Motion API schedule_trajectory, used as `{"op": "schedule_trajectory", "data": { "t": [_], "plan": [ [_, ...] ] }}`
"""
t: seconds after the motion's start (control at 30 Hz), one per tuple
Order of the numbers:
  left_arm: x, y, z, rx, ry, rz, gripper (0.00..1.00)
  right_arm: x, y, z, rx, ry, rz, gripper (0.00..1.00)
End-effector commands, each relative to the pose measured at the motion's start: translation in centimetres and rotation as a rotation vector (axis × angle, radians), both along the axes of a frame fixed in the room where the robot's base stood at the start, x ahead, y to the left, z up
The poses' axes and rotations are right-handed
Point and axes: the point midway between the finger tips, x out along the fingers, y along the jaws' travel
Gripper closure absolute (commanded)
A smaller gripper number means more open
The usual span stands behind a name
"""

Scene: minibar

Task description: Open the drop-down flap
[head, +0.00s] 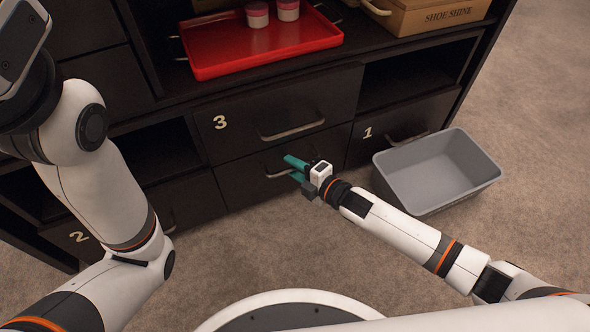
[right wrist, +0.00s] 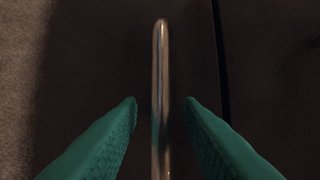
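The dark cabinet has a front panel (head: 240,179) with a metal bar handle, below the panel marked 3 (head: 318,105). I take this lower panel to be the flap, and it looks closed. My right gripper (head: 289,168) is at its handle, with teal fingers spread. In the right wrist view the handle (right wrist: 161,95) runs between the open fingertips (right wrist: 161,102), with a gap on both sides. In the head view the gripper partly hides the handle. My left arm shows at the left, but its fingers are not in view.
A grey open bin (head: 413,178) stands on the carpet at the right, before the panel marked 1 (head: 400,128). The carpet before the lower panel is clear.

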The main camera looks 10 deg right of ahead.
Motion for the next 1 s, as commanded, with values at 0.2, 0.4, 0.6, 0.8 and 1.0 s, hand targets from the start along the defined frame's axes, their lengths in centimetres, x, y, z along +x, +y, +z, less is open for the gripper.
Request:
{"op": "schedule_trajectory", "data": {
  "t": [0.2, 0.4, 0.6, 0.8, 1.0],
  "plan": [
    [0.0, 0.0, 0.0, 0.0, 0.0, 0.0, 1.0, 0.0, 0.0, 0.0, 0.0, 0.0, 0.0, 0.68],
    [0.0, 0.0, 0.0, 0.001, -0.001, 0.0, 1.0, 0.0, 0.0, 0.0, 0.0, 0.0, -0.001, 1.0],
    [0.0, 0.0, 0.0, 0.001, -0.001, 0.0, 1.0, 0.0, 0.0, 0.0, 0.0, 0.0, -0.001, 1.0],
    [0.0, 0.0, -0.2, 0.001, -0.001, 0.0, 1.0, -0.3, -0.2, -0.2, 0.006, -0.016, -0.002, 1.0],
    [0.0, 0.0, -0.7, 0.001, -0.001, 0.0, 1.0, -1.9, -0.6, -0.9, 0.033, -0.09, -0.003, 1.0]
  ]
}}
